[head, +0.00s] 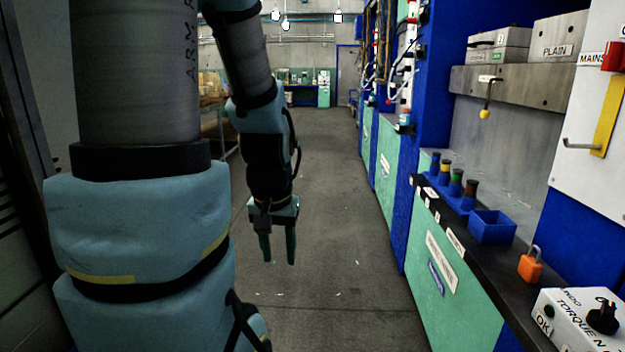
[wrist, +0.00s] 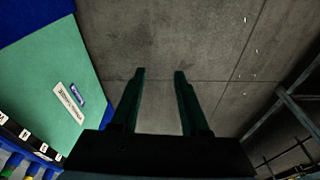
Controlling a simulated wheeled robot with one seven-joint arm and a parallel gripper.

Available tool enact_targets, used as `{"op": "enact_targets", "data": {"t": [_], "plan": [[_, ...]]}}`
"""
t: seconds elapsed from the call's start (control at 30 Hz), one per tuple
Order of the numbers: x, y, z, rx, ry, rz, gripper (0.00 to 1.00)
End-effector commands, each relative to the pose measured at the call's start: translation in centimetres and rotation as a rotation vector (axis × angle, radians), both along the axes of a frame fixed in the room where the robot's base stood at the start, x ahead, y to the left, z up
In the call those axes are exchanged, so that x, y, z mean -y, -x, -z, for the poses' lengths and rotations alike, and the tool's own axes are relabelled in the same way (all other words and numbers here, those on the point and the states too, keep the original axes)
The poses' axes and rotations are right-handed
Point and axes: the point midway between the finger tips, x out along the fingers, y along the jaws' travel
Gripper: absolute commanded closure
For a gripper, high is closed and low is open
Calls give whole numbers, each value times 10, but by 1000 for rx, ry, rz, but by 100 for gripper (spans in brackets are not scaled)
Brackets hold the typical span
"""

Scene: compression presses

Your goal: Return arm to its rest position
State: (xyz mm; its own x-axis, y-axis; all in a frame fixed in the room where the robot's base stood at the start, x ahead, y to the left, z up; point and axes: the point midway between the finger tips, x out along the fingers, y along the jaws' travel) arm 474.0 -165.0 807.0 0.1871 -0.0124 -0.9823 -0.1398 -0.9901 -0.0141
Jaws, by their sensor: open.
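My gripper (head: 278,250) hangs pointing down over the open floor in the middle of the head view. Its two fingers are apart with nothing between them. In the wrist view my gripper (wrist: 160,75) also shows open and empty, with bare grey floor (wrist: 190,35) beyond the fingertips. My arm reaches across the left of the head view, bent at the elbow, clear of the bench on the right.
A press bench (head: 455,295) with green panels runs along the right. On it are a blue bin (head: 492,228), an orange padlock (head: 530,265), several coloured-top holders and a torque box (head: 580,322). A wooden-looking rack (head: 212,90) stands at the back left.

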Motion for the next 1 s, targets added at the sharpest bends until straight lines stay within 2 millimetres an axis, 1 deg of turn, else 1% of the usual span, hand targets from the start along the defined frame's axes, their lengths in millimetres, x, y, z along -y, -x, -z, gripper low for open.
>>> {"op": "enact_targets", "data": {"t": [0.03, 0.1, 0.27, 0.5, 0.6, 0.73, 1.0], "plan": [[-3, 20, 9, -70, 15, -56, 55], [-2, 16, -18, -58, 14, -47, 55], [-2, 15, -51, -55, 13, -44, 55], [-2, 14, -108, -53, 12, -42, 55], [-2, 14, -124, -52, 12, -42, 55], [-2, 14, -131, -52, 12, -41, 55], [-2, 14, -132, -52, 12, -41, 55]]}}
